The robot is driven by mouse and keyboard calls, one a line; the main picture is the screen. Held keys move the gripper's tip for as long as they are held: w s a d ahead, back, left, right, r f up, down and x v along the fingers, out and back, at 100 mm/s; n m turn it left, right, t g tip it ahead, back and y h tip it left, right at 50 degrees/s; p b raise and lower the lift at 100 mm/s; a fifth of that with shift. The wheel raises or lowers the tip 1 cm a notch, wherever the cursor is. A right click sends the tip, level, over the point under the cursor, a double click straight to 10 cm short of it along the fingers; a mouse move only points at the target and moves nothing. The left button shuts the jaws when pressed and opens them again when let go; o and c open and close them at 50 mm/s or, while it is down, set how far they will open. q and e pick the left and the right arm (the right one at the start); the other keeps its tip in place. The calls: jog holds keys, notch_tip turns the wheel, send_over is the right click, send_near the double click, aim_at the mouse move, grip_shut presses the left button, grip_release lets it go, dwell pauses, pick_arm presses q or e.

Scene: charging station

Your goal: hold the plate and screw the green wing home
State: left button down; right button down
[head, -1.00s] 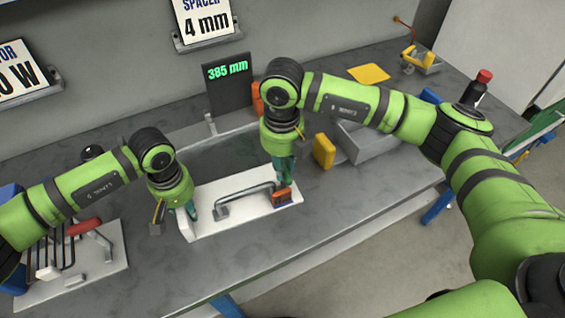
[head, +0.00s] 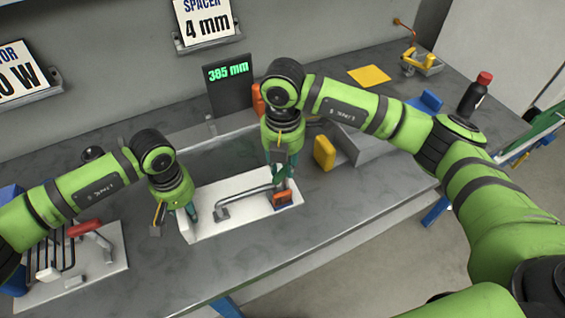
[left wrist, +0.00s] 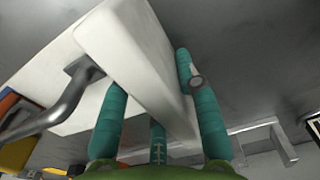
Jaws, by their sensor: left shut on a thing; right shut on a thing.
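The white plate (head: 236,225) lies on the bench with a grey bar handle (head: 245,195) on it. My left gripper (head: 191,210) is shut on the plate's left end. In the left wrist view the plate's edge (left wrist: 125,60) sits between the teal fingers of this gripper (left wrist: 160,105). My right gripper (head: 281,182) is shut at the plate's right end, pointing down just beside an orange block (head: 282,199). The green wing is mostly hidden at its fingertips and hard to tell from the teal fingers.
A yellow block (head: 324,152) and a grey tray (head: 365,148) stand right of my right gripper. A display (head: 230,85) reading 385 mm stands behind. A fixture with a red handle (head: 85,227) is at the left. The bench front is clear.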

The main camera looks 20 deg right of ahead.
pick_arm(q)
jog(key=shift+a, duration=0.1)
pick_arm(e)
jog(key=m, duration=0.5)
jog(key=shift+d+m, duration=0.2)
jog(key=shift+m, duration=0.2)
pick_arm(q)
jog(key=shift+f, duration=0.1)
pick_arm(e)
jog(key=shift+w, duration=0.1)
jog(key=c, duration=1)
grip_release()
jog(key=shift+r, duration=0.1)
jog(key=shift+r, duration=0.35)
notch_tip(320, 180, up, 11)
jog(key=shift+r, duration=0.1)
